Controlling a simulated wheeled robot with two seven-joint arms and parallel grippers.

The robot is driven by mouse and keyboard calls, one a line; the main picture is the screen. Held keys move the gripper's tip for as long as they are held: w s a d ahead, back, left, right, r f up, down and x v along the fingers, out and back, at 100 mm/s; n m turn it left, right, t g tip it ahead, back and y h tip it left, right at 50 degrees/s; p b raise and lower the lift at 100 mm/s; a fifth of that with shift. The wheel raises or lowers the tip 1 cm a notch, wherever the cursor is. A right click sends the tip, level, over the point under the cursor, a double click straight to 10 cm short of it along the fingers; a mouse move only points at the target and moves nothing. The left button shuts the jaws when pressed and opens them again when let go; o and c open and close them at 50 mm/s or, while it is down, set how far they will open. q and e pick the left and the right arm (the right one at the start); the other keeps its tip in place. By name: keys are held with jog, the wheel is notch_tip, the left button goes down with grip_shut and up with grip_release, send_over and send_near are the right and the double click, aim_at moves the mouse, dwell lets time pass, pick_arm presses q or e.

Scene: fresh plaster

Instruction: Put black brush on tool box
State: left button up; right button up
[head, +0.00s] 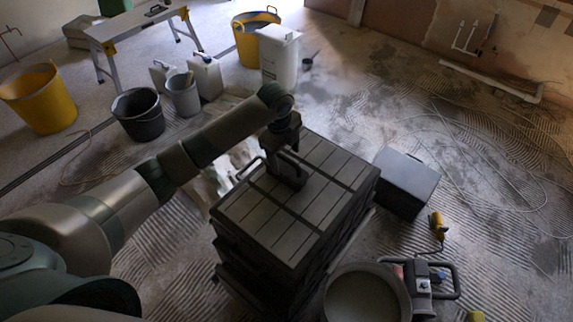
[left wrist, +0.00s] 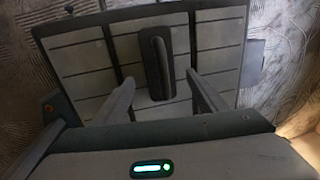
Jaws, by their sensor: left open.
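The tool box (head: 265,222) is a large dark stacked box with a grooved, slatted lid, standing in the middle of the head view. Its lid (left wrist: 215,52) fills much of the left wrist view. The black brush (left wrist: 156,62), a dark block with a raised long handle, lies on the lid. It also shows in the head view (head: 288,176), partly covered by my gripper. My left gripper (head: 279,152) is open just above the brush. In the left wrist view its two fingers (left wrist: 160,80) stand apart on either side of the brush's near end, with visible gaps.
A dark box (head: 408,184) stands right of the tool box. A round tub (head: 366,294) and a machine with a black frame (head: 428,278) stand in front right. Buckets (head: 138,115) and white canisters (head: 205,76) stand behind my left arm. The floor at far right is mostly clear.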

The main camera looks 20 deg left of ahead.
aim_at(284, 173)
pick_arm(q)
jog(key=shift+s+a+r, duration=0.1)
jog(key=shift+s+r, duration=0.1)
jog(key=shift+r, duration=1.05)
jog(key=shift+s+a+r, duration=0.1)
jog(key=shift+s+r, duration=0.05)
jog(key=shift+r, duration=1.05)
jog(key=shift+s+d+f, duration=0.1)
jog(key=shift+f, duration=0.05)
